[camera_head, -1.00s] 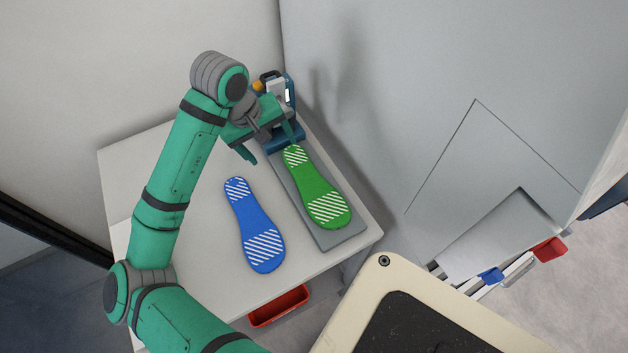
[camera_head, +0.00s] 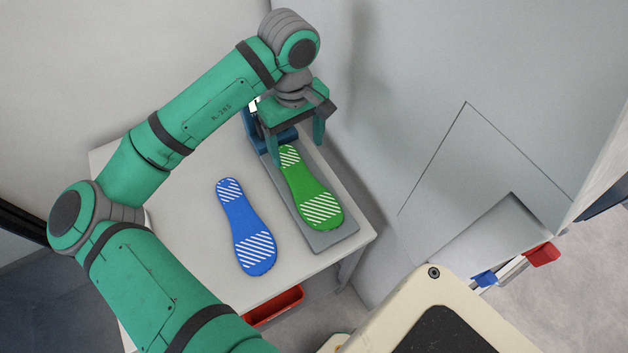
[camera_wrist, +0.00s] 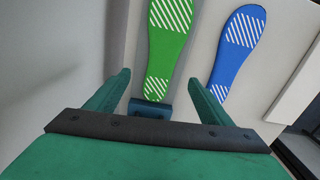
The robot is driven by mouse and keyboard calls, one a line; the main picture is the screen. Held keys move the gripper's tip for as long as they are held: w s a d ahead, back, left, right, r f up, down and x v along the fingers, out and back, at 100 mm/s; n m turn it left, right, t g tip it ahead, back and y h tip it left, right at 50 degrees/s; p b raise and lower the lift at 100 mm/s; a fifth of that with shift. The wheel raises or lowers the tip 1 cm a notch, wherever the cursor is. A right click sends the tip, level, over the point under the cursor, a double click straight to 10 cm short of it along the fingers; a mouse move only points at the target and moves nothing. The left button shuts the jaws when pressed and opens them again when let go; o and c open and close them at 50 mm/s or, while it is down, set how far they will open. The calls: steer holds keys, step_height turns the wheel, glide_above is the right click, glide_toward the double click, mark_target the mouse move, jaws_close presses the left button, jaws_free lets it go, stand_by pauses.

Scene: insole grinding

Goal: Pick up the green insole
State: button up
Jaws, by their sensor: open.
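The green insole (camera_head: 308,192) has white stripes at both ends. It lies flat on a grey plate (camera_head: 329,241) on the white table. My gripper (camera_head: 297,152) is open over the insole's far, narrow end. In the wrist view, that end of the green insole (camera_wrist: 169,50) shows between the two fingers of my gripper (camera_wrist: 161,84), which hold nothing. I cannot tell the exact height of the fingers above it.
A blue insole (camera_head: 247,228) lies left of the plate on the table (camera_head: 185,235). A blue device (camera_head: 256,122) stands at the plate's far end, partly hidden by my arm. A wall (camera_head: 400,120) rises close on the right. A red bin (camera_head: 275,306) sits below the table's front edge.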

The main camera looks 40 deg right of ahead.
glide_above(298, 174)
step_height(298, 174, down, 4)
steer(key=shift+s+f, duration=0.15)
steer(key=shift+f, duration=0.1)
steer(key=shift+w+a+f, duration=0.1)
steer(key=shift+f, duration=1.4)
steer(key=shift+w+f, duration=0.1)
steer(key=shift+f, duration=1.35)
steer(key=c, duration=1.3)
steer(key=shift+o, duration=0.2)
steer(key=shift+r, duration=0.2)
